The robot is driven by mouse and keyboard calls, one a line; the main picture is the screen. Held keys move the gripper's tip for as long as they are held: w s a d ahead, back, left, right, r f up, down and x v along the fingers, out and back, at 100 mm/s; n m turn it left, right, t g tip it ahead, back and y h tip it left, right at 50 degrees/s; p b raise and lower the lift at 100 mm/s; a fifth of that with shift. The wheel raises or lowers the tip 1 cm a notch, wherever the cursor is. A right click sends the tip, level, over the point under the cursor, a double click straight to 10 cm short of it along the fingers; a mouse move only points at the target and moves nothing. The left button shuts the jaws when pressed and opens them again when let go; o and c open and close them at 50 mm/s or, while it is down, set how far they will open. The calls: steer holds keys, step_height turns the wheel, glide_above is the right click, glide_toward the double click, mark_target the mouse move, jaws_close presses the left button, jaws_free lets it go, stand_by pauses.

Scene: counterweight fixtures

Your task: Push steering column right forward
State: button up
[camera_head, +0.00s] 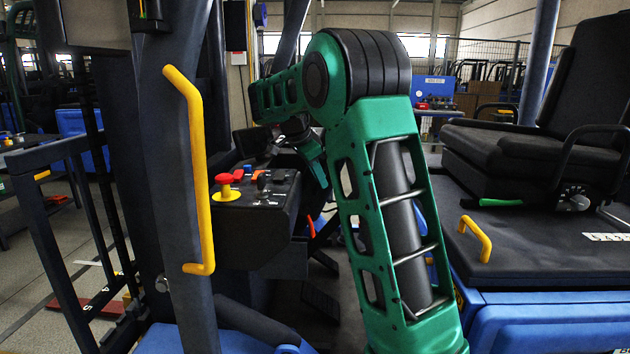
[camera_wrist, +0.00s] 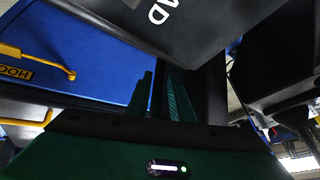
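I cannot single out the steering column for sure in the head view. My green arm crosses the middle of the cab there and hides much of what lies behind it. In the wrist view my gripper (camera_wrist: 160,82) shows two dark green fingers with a narrow gap between them, so it looks open. A dark upright surface lies close behind the fingers; I cannot tell whether it is the column or whether they touch it. A black panel with white letters (camera_wrist: 205,25) fills the top of the wrist view, just beyond the fingers.
In the head view a black console (camera_head: 255,215) carries a red knob on a yellow base (camera_head: 228,190). A yellow grab handle (camera_head: 200,170) is on the pillar at left. A black seat (camera_head: 535,150) stands at right. The wrist view shows a blue panel (camera_wrist: 95,55) with a yellow handle.

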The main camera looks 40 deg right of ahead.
steer(key=w+v, duration=0.1)
steer(key=v, duration=0.9)
steer(key=shift+s+a+r, duration=0.2)
steer(key=shift+s+r, duration=0.1)
steer(key=shift+s, duration=0.15)
